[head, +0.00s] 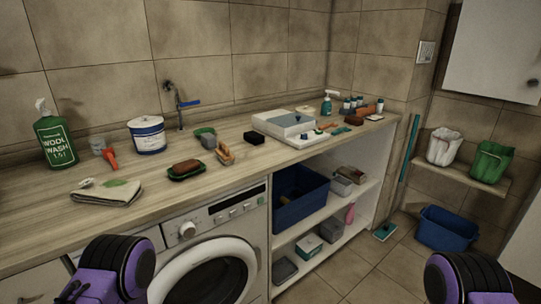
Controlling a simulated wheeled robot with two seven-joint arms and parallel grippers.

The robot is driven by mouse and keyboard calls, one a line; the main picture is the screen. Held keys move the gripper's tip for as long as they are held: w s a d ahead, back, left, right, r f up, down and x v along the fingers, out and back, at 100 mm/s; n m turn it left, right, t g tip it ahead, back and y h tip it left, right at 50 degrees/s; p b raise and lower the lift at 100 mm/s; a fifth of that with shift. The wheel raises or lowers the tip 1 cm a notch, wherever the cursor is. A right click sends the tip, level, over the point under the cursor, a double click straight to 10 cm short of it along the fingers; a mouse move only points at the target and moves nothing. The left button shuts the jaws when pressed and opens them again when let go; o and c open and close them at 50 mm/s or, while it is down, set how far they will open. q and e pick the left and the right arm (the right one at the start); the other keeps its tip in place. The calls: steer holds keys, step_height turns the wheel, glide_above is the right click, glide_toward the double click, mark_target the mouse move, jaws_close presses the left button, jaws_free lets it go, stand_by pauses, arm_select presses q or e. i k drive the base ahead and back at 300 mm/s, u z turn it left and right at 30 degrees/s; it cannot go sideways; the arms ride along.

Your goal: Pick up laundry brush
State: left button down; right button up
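A small brush-like item with a tan wooden body (225,154) lies on the wooden counter, right of the middle of the group of items above the washing machine. It looks most like the laundry brush, but its bristles are too small to make out. A reddish-brown oval block (186,167) sits in a dark green dish (187,176) to its left. A green-and-grey item (206,137) lies just behind it. Purple and black parts of my two arms show at the bottom left and bottom right; neither gripper's fingers are in view.
A green bottle (57,145), a white-and-blue tub (147,136) and a folded cloth (106,193) stand or lie to the left. A black block (253,138) and a white sink-like unit (284,124) are to the right. The washing machine (215,262) is below the counter (45,225).

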mark_target(224, 154)
steer(key=z, duration=0.9)
steer(key=i, duration=0.85)
steer(key=u, duration=0.8)
